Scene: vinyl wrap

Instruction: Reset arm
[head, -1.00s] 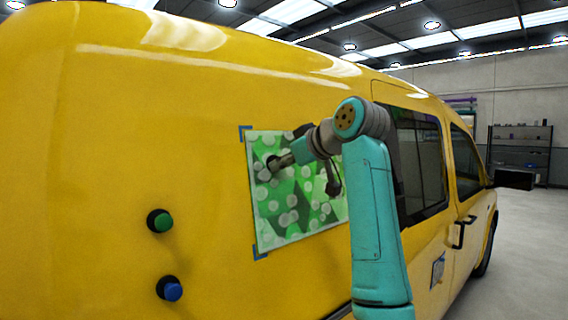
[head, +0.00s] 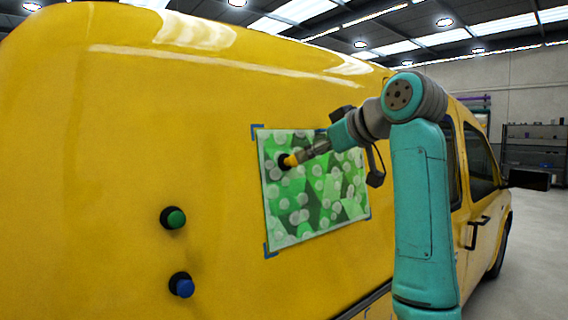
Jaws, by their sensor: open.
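A green patterned vinyl sheet (head: 318,205) with pale round spots lies flat on the side of the yellow van (head: 120,130). Blue corner marks (head: 270,250) show at its edges. A yellow knob (head: 289,160) with a black base stands on the sheet's upper left part. My gripper (head: 303,155) is just right of the yellow knob and points toward it. It is open, but its fingers are small and I cannot tell whether they touch the knob. My arm covers part of the van to the right of the sheet.
A green knob (head: 175,218) and a blue knob (head: 182,287), both on black bases, stick out from the van at lower left. The van's side mirror (head: 529,179) juts out at right. A shelf (head: 535,150) stands far back, with open floor before it.

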